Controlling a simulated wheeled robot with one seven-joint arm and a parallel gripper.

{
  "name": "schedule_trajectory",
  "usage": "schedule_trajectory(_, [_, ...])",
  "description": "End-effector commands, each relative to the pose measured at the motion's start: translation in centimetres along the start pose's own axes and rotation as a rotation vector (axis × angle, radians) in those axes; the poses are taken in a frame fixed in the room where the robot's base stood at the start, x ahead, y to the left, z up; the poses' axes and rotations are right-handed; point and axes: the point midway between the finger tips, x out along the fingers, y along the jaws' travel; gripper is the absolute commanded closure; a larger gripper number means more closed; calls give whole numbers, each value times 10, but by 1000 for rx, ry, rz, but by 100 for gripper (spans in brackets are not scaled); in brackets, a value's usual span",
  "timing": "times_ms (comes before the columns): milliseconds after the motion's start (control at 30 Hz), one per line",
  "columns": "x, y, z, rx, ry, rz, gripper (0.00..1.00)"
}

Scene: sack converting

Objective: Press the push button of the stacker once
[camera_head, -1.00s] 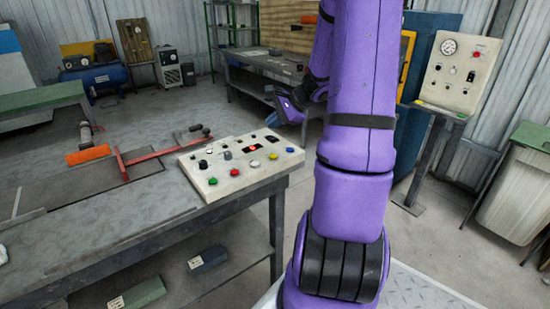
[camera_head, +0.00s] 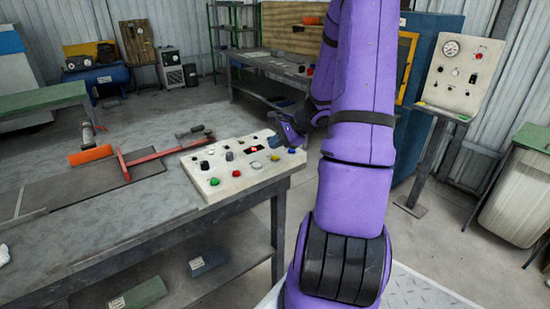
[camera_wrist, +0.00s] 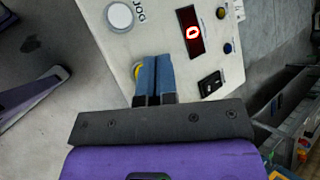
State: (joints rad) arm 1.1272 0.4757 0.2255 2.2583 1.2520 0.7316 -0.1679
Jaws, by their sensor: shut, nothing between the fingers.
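A cream control panel (camera_head: 215,192) lies on the near workbench. It carries a row of coloured buttons, dark knobs and a red-lit display (camera_head: 254,149). My gripper (camera_head: 274,141) is shut and empty over the panel's right part. In the wrist view the blue fingertips (camera_wrist: 156,60) are closed together over the panel face. A yellow button (camera_wrist: 138,71) shows just left of them, partly hidden. The display (camera_wrist: 190,30) reads 0, with a black rocker switch (camera_wrist: 210,84) below it and a round light knob (camera_wrist: 120,16) marked JOG. No stacker label is legible, and contact cannot be told.
A second panel (camera_head: 459,75) with a gauge and a red button stands on a post at the right. A red bar tool (camera_head: 150,158) lies on the bench left of the near panel. My purple arm hides the middle background.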

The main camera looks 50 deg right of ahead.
Motion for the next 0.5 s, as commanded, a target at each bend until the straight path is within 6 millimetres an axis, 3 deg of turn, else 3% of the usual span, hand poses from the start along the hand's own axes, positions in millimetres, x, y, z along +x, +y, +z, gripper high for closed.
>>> schedule_trajectory(500, [12, 9, -8, -1, 1, 1, 100])
